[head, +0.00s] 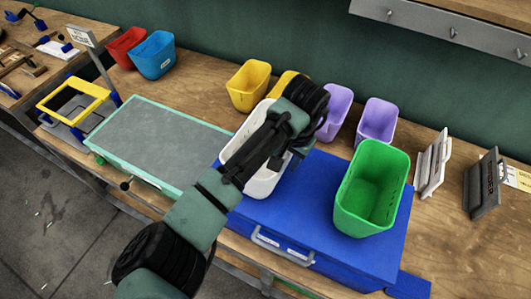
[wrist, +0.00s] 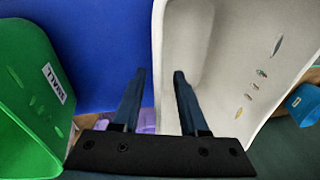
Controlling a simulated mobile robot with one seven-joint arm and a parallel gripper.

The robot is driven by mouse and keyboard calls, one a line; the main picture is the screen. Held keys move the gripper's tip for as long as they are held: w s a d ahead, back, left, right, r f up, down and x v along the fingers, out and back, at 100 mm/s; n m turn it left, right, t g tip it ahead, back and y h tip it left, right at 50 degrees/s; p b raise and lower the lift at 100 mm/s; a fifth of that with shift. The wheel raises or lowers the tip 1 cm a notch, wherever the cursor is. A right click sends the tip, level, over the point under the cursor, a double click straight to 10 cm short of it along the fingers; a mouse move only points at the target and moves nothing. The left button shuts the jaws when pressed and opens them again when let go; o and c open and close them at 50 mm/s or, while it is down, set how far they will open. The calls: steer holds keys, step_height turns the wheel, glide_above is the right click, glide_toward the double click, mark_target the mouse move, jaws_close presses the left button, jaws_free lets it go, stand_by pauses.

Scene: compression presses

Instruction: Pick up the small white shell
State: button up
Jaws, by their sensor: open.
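The white shell (head: 262,185) is an open-topped, bin-shaped piece on the blue case, partly hidden behind my arm in the head view. In the wrist view, the white shell (wrist: 235,45) fills the upper right, with small coloured marks on its side. My gripper (wrist: 159,73) is open. Its left finger shows against the blue surface and its right finger against the white shell, with the shell's left edge between them. I cannot tell whether either finger touches it. In the head view, the fingertips are mostly hidden by the arm.
A green bin (head: 372,190), labelled SMALL in the wrist view, stands right of the white shell on the blue case (head: 300,215). Yellow bins (head: 247,87) and purple bins (head: 377,120) stand behind. A grey-topped, green-edged panel (head: 150,140) lies left, largely clear.

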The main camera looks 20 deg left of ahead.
jaws_close()
stand_by(1.4)
